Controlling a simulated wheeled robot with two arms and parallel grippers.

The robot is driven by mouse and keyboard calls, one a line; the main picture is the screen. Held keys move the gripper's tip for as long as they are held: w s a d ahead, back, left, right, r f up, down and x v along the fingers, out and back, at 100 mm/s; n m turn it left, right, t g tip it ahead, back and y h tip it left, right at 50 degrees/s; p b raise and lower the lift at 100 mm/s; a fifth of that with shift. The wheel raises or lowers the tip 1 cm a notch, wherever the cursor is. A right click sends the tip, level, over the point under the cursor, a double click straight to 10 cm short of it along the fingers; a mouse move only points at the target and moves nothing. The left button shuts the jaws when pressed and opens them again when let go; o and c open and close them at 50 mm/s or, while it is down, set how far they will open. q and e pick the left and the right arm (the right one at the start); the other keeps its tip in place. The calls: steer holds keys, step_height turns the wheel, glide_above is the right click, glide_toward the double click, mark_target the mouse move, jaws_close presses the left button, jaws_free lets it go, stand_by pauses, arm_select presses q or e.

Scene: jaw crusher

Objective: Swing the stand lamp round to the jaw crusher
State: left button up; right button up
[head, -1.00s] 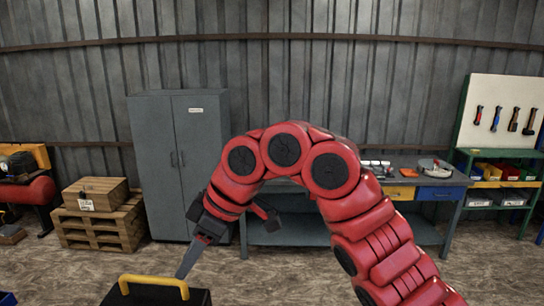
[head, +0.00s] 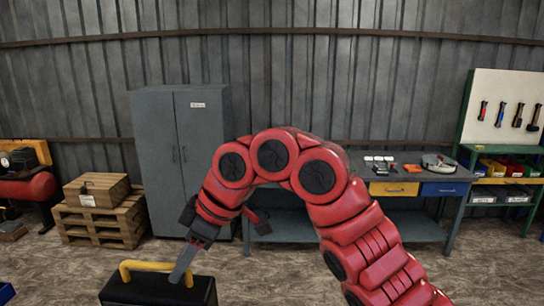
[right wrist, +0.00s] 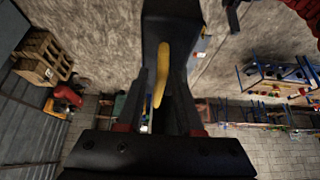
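The black lamp head (head: 150,291) with a yellow handle (head: 148,265) on top is at the bottom left of the head view, cut off by the frame edge. Its stand is out of view. My right gripper (head: 181,268) reaches down at the right end of the handle. In the right wrist view the yellow handle (right wrist: 161,72) lies in line with the space between my dark fingers (right wrist: 163,95), which look apart. Contact with the handle cannot be made out. I cannot identify the jaw crusher in either view. My left gripper is out of view.
A grey cabinet (head: 181,150) stands against the back wall. A workbench (head: 430,183) is behind my right arm, and a tool shelf (head: 500,180) at the far right. A wooden crate (head: 97,190) sits on pallets (head: 100,222) at left. The floor between is open.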

steer(key=shift+r, duration=0.15)
steer(key=shift+w+a+n+g+p, duration=0.1)
steer(key=shift+w+n+g+p, duration=0.25)
steer(key=shift+n+p, duration=0.35)
steer(key=shift+n+g+p, duration=0.25)
steer(key=shift+n+p, duration=0.15)
steer(key=shift+p, duration=0.15)
steer(key=shift+w+p, duration=0.15)
steer(key=shift+p, duration=0.25)
steer(key=shift+w+n+g+p, duration=0.15)
steer(key=shift+n+g+p, duration=0.25)
steer(key=shift+n+p, duration=0.2)
steer(key=shift+w+a+n+h+p, duration=0.1)
steer(key=shift+w+n+h+p, duration=0.2)
steer(key=shift+n+p, duration=0.2)
steer(key=shift+s+g, duration=0.1)
steer(key=shift+g, duration=0.2)
